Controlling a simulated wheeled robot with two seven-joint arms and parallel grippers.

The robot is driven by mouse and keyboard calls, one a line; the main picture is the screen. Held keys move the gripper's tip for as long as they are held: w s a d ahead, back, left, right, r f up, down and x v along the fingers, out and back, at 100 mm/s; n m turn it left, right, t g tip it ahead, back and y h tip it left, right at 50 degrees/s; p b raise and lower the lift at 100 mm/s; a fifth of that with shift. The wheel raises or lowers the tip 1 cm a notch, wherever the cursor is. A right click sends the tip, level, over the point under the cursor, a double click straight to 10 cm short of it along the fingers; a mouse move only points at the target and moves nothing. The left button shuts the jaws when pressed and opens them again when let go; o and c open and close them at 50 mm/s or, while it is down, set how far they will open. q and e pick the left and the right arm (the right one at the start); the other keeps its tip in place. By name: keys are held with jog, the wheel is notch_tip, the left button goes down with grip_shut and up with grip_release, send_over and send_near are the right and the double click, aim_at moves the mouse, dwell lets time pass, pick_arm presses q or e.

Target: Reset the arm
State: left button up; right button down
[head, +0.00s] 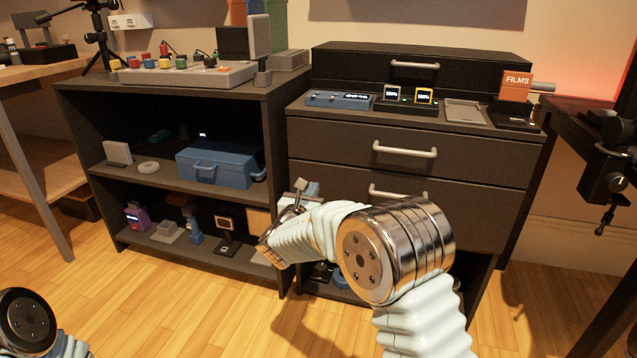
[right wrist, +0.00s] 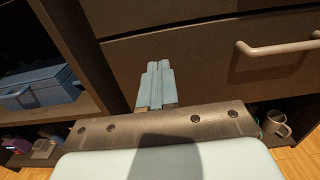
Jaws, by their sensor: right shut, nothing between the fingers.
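My right gripper (head: 305,187) is raised in front of the dark cabinet, near the divide between the open shelves and the drawers. In the right wrist view its two fingers (right wrist: 156,84) are together, with nothing between them, in front of a drawer front. My right arm (head: 375,250) is bent, with its silver joint in the middle of the head view. Of my left arm, only a joint (head: 27,318) shows at the lower left; the left gripper is out of view.
The drawer unit (head: 470,150) has a pale handle (right wrist: 280,46) close to the right gripper. The open shelf unit (head: 100,200) holds a blue toolbox (head: 215,165) and small items. A mug (right wrist: 277,122) stands low under the drawers. A dark stand (head: 610,150) is at right. The wooden floor (head: 175,315) in front is clear.

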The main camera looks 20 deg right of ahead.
jog(key=s+f+m+g+y, duration=0.3)
jog(key=s+f+m+g, duration=0.3)
jog(key=s+f, duration=0.85)
jog(key=s+f+m+g+y, duration=0.35)
jog(key=s+f+g, duration=0.55)
jog(key=f, duration=1)
jog(key=s+a+f+m+y, duration=0.35)
jog(key=s+m, duration=0.35)
jog(key=m, duration=0.3)
jog(key=s+a+f+m+y, duration=0.3)
jog(key=s+f+m+y, duration=0.1)
jog(key=s+m, duration=0.5)
notch_tip(320, 180, up, 13)
jog(key=m+p, duration=0.3)
jog(key=p, duration=1)
jog(key=shift+w+d+f+t, duration=0.2)
jog(key=shift+w+t, duration=0.1)
jog(key=shift+w, duration=0.1)
